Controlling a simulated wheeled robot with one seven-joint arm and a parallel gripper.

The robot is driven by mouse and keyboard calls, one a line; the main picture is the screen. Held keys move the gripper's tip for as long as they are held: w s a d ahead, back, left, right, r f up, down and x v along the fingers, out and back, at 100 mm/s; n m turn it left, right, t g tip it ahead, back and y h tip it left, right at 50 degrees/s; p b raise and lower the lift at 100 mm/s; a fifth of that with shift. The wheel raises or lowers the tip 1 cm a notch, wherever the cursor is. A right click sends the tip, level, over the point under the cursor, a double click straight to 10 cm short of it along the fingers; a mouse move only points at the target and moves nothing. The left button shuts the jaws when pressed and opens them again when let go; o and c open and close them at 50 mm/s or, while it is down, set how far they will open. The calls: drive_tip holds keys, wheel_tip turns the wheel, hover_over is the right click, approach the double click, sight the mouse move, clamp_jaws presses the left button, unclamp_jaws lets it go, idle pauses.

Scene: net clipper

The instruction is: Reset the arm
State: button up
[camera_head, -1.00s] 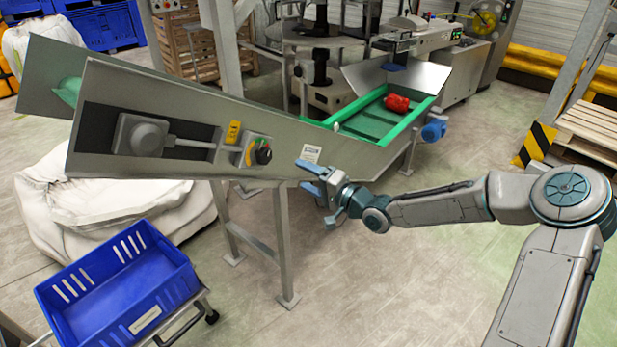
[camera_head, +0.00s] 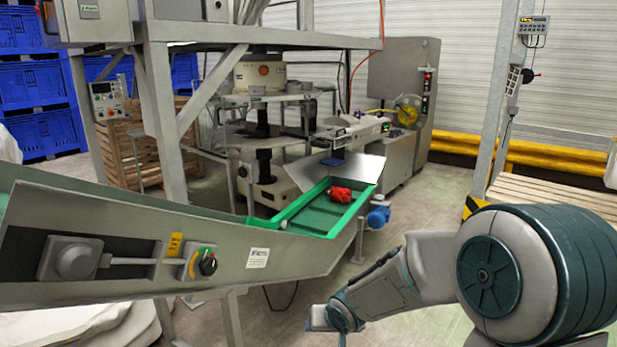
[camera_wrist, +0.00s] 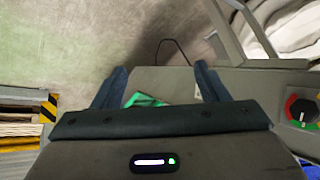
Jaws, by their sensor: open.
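My arm is bent close at the lower right of the head view, and its large elbow joint fills that corner.
The inclined conveyor (camera_head: 110,275) with a control knob (camera_head: 207,264) runs along the left. A red netted bag (camera_head: 341,195) lies on its green belt (camera_head: 312,215). Clipper machines stand behind. Striped posts and pallets (camera_head: 560,195) are at right, with bare floor between.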

drive_tip(key=s+d+r+g+h, duration=0.1)
drive_tip(key=s+d+r+h, duration=0.2)
drive_tip(key=s+d+r, duration=0.55)
drive_tip(key=s+d+r+g, duration=0.2)
drive_tip(key=s, duration=1.2)
drive_tip(key=shift+s+m+y, duration=0.25)
drive_tip(key=shift+m+y, duration=0.15)
